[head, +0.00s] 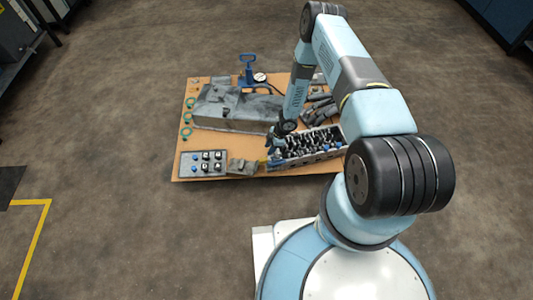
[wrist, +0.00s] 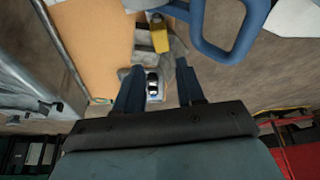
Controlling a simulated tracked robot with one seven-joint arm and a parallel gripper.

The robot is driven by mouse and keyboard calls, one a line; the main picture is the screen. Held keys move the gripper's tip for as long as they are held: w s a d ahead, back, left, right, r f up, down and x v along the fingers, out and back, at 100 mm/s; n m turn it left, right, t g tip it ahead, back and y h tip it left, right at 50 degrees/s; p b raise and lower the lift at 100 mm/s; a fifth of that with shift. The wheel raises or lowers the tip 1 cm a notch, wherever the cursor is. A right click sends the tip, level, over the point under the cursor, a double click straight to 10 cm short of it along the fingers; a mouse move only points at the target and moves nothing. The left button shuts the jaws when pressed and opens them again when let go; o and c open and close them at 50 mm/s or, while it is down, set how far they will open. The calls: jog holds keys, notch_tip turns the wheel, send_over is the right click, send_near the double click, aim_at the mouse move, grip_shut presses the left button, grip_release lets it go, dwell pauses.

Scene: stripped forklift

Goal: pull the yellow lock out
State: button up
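The yellow lock (wrist: 159,37) is a small yellow block near the top middle of the wrist view, on a grey part. My gripper (wrist: 156,72) is open, with its two dark blue fingers apart and nothing held between them. The lock shows beyond the fingertips, roughly in line with the gap. In the head view my gripper (head: 271,143) points down by the left end of the box of black and blue parts. A small yellow spot (head: 264,162) shows just below it; I cannot tell for sure that it is the lock.
A wooden board (head: 210,143) carries a grey metal block (head: 226,110), a blue hand pump (head: 247,72), a switch panel (head: 203,163), and the crowded parts box (head: 303,160). A blue looped bar (wrist: 224,45) lies close right of the lock in the wrist view. The surrounding floor is clear.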

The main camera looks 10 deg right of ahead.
jog(key=shift+v, duration=2.15)
jog(key=shift+r, duration=0.1)
